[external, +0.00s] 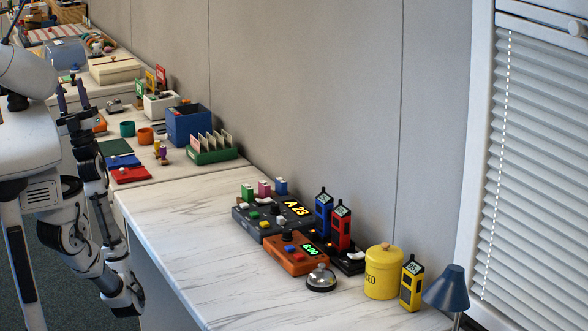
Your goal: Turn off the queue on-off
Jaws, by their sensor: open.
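The dark grey queue console (243,219) lies on the marble-topped counter in the middle of the external view. Its lit display (296,208) reads "A 23". It carries several small coloured buttons, and green, pink and blue blocks stand along its back edge. Which control is the on-off, and how it is set, is too small to tell. My gripper (71,94) is at the far left, raised with its fingers pointing up. The fingers are apart with nothing seen between them. It is well away from the console.
An orange device (286,262) with a lit green display and a bell (321,278) stand in front of the console. Blue and red handheld units (341,228), a yellow canister (383,272) and a blue lamp (447,288) stand to the right. The counter's left part (175,220) is clear.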

